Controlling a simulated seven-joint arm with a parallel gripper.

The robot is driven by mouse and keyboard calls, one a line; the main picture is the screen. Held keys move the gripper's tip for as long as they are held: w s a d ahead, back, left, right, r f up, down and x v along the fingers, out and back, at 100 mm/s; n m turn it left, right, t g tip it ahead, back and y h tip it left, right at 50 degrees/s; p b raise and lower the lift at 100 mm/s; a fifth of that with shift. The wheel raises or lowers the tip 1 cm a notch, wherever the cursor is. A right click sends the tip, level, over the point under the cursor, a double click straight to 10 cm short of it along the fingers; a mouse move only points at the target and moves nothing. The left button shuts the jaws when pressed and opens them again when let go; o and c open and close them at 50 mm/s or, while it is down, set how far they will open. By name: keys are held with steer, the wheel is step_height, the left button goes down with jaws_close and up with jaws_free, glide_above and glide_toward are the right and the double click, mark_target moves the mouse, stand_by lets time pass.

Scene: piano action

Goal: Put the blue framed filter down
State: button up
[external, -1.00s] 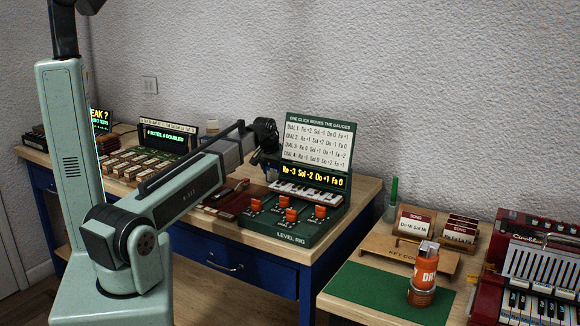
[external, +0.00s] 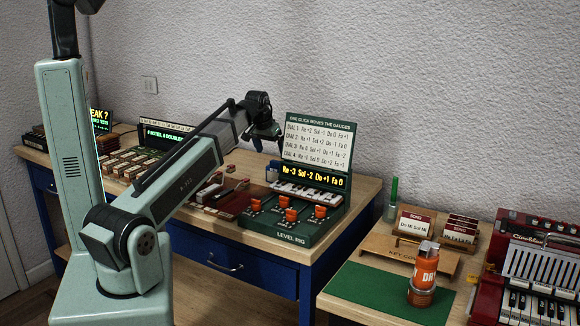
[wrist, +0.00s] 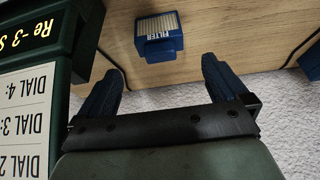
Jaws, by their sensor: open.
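The blue framed filter (wrist: 157,47) shows in the wrist view, a small blue block with a pale ribbed face and the word FILTER. It rests on the wooden table top, apart from my fingers. My gripper (wrist: 162,68) is open and empty, its two dark blue fingers spread wide with the filter beyond their tips. In the external view my gripper (external: 266,133) is raised above the table, left of the dial board. A small blue part beside the rig (external: 272,170) there looks like the filter, partly hidden.
The green level rig (external: 300,228) with orange knobs and its dial board (external: 318,140) stands close to the right of my gripper. In the wrist view the dial board (wrist: 25,125) is at the left. A textured wall is behind the table. Dark red pieces (external: 215,190) lie left of the rig.

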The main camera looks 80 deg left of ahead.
steer(key=shift+v, duration=0.8)
